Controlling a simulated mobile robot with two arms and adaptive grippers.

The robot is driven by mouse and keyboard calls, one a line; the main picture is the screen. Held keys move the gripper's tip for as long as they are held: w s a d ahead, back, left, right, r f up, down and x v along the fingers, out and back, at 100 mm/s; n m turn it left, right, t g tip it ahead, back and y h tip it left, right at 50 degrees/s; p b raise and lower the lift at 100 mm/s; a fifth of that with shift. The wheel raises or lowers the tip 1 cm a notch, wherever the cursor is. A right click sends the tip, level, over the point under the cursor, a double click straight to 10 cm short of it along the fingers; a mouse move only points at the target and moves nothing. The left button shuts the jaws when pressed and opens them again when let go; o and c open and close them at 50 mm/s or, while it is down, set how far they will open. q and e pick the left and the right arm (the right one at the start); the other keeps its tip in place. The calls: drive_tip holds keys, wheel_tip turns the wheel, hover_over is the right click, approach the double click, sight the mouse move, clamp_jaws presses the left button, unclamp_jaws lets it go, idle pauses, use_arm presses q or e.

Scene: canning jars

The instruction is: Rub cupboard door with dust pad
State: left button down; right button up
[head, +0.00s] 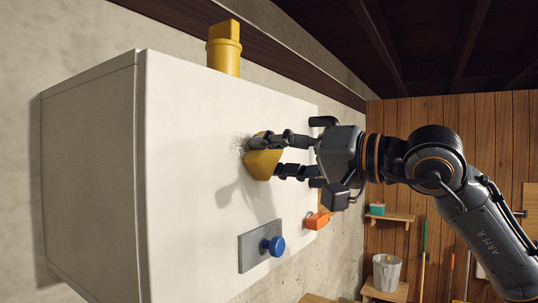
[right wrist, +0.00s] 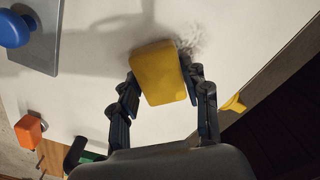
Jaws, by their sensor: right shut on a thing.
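The cupboard door (head: 190,160) is a broad white panel on a box-like cupboard; it also fills much of the right wrist view (right wrist: 90,50). A grey speckled dust patch (head: 239,147) marks the door, and it shows beside the pad in the right wrist view (right wrist: 190,45). My right gripper (head: 272,157) is shut on the yellow dust pad (head: 262,164), one finger on each side of it. The pad (right wrist: 158,73) is at the door's face by the dust patch; whether it touches is hard to tell. My left gripper is not in view.
A grey plate with a blue knob (head: 272,246) is on the door below the pad. An orange object (head: 318,220) is near the door's far edge. A yellow object (head: 224,55) stands on top of the cupboard. A bucket (head: 387,272) stands farther back.

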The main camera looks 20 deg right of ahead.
sight(227, 154)
drive_tip(key=shift+s+a, duration=0.7)
drive_tip(key=shift+a, duration=0.25)
drive_tip(key=shift+s+a+b, duration=0.3)
drive_tip(key=shift+s+a, duration=0.5)
drive_tip(key=shift+a, duration=0.2)
drive_tip(key=shift+s+a+b, duration=0.3)
drive_tip(key=shift+s+a, duration=0.45)
drive_tip(key=shift+a, duration=0.2)
drive_tip(key=shift+d+r, duration=0.1)
drive_tip(key=shift+r, duration=0.2)
drive_tip(key=shift+w+d+p, duration=0.3)
drive_tip(key=shift+w+d, duration=0.95)
drive_tip(key=shift+d, duration=0.2)
drive_tip(key=shift+w+d+p, duration=0.6)
drive_tip(key=shift+w+d, duration=1.55)
drive_tip(key=shift+d, duration=0.65)
drive_tip(key=shift+s+a+b, duration=0.25)
drive_tip(key=shift+s+a, duration=0.9)
drive_tip(key=shift+a, duration=0.3)
drive_tip(key=shift+s+a+b, duration=0.25)
drive_tip(key=shift+s+a, duration=0.85)
drive_tip(key=shift+a, duration=0.35)
drive_tip(key=shift+s+a+b, duration=0.25)
drive_tip(key=shift+s+a, duration=0.9)
drive_tip(key=shift+a, duration=0.3)
drive_tip(key=shift+d, duration=0.1)
